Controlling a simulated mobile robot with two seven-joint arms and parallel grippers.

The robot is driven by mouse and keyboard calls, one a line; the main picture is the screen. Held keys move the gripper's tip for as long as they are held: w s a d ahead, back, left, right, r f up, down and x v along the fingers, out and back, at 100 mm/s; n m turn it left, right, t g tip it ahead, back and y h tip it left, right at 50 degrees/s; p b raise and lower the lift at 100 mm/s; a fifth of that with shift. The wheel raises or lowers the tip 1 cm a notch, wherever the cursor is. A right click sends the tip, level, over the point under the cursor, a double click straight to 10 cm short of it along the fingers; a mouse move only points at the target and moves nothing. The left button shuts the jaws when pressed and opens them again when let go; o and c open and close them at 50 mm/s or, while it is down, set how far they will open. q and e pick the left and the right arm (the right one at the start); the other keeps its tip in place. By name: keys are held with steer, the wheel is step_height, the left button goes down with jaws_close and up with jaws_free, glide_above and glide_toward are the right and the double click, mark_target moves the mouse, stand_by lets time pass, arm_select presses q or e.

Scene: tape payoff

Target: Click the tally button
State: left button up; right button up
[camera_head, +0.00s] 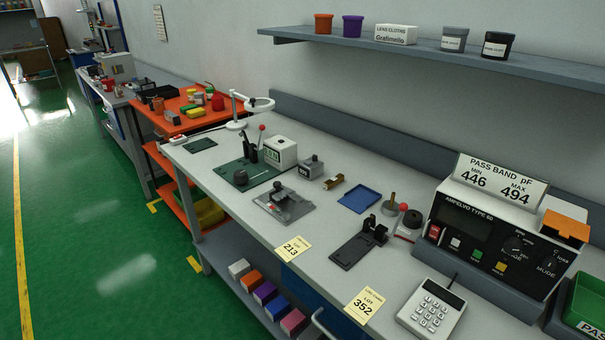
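No thing in view is plainly labelled as a tally button. A small grey box with a dark knob on top (311,168) stands on the workbench, right of a white box with a display (280,152); it may be the tally counter, but it is too small to tell. Neither of my grippers is in view.
The long grey workbench (330,229) holds a dark green mat (232,182), a grey fixture (284,204), a blue tray (359,199), a black fixture (352,250), a calculator-like keypad (431,309) and the meter (484,232). A shelf (440,53) hangs above. Green floor lies open at left.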

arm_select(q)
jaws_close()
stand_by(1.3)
